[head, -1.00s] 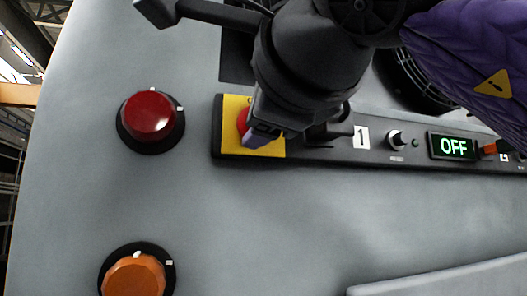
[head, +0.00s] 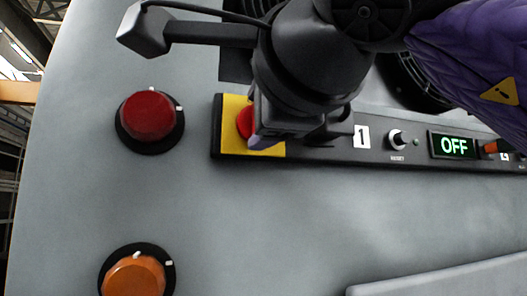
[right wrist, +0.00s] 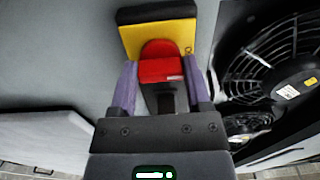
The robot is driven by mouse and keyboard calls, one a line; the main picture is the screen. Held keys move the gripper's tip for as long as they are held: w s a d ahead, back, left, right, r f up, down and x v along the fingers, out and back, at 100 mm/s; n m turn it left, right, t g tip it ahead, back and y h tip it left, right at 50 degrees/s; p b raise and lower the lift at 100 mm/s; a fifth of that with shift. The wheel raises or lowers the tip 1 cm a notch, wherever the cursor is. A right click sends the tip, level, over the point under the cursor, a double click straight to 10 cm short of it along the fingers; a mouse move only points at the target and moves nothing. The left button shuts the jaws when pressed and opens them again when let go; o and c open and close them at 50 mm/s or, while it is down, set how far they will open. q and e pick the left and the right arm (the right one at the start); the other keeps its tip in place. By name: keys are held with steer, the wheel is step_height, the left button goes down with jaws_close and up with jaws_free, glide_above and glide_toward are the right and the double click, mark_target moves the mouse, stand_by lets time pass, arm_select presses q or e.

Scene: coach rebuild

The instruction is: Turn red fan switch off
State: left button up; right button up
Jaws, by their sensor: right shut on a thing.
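The red fan switch (head: 244,122) sits on a yellow plate (head: 232,108) at the left end of a black control strip; my gripper hides part of it in the head view. In the right wrist view the red switch (right wrist: 160,62) stands upright between the two purple fingers of my right gripper (right wrist: 160,80), with the yellow plate (right wrist: 131,42) behind. My right gripper (head: 262,142) is shut on the switch. A display (head: 453,146) on the strip reads OFF in green. My left gripper is not in view.
A red dial (head: 149,115) and an orange dial (head: 134,276) are on the grey panel to the left. A small reset knob (head: 396,140) is right of the "1" label (head: 361,137). In the right wrist view, a caged fan (right wrist: 275,65) is close on the right.

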steer(key=o, duration=1.3)
steer(key=shift+s, duration=0.1)
steer(key=b+v, duration=0.4)
steer(key=v, duration=0.6)
